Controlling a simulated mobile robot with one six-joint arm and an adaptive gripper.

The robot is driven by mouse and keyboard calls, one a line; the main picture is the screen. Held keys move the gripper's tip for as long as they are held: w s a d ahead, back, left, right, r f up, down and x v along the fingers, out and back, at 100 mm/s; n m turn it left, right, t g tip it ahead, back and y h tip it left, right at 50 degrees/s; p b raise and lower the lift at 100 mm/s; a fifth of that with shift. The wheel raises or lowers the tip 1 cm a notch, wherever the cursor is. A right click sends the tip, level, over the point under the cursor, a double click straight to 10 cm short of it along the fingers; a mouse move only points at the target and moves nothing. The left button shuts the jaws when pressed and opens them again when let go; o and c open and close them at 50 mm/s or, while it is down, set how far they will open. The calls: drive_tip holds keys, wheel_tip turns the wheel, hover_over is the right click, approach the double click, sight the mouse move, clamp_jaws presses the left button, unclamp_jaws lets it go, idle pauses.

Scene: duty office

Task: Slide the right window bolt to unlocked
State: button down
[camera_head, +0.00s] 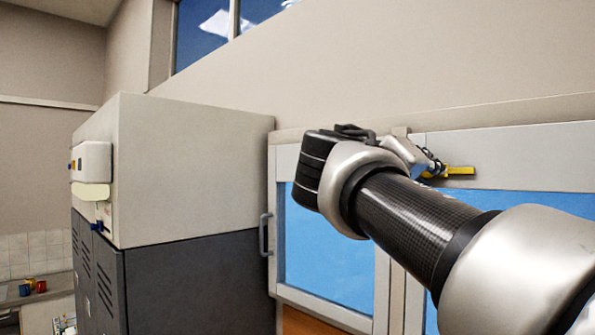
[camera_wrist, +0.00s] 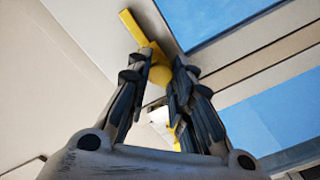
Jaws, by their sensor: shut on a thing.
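The yellow window bolt (camera_head: 461,171) lies along the pale top frame of the right window pane. Its bar sticks out to the right of my gripper (camera_head: 432,166) in the head view. In the wrist view my gripper (camera_wrist: 158,78) has its dark fingers closed on a yellow knob of the bolt. The bolt's bar (camera_wrist: 135,29) runs out past the fingertips toward the top left. Another bit of yellow shows low between the fingers. The fingers hide much of the bolt, and I cannot read its position along its travel.
The left window pane (camera_head: 335,250) has a pale frame and a grey handle (camera_head: 265,234) on its left side. A tall cabinet (camera_head: 195,170) with a dark lower part stands left of the window. My arm covers part of both panes.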

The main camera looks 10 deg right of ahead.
drive_tip(key=shift+s, duration=0.1)
drive_tip(key=s+d+b, duration=0.2)
drive_tip(key=s, duration=0.1)
drive_tip(key=shift+d, duration=0.25)
drive_tip(key=shift+w+a, duration=0.15)
drive_tip(key=c, duration=1.4)
unclamp_jaws()
drive_tip(key=shift+d, duration=0.2)
drive_tip(key=shift+a, duration=0.1)
drive_tip(key=shift+s+a, duration=0.4)
drive_tip(key=shift+a, duration=0.05)
approach(452, 170)
drive_tip(key=v, duration=0.6)
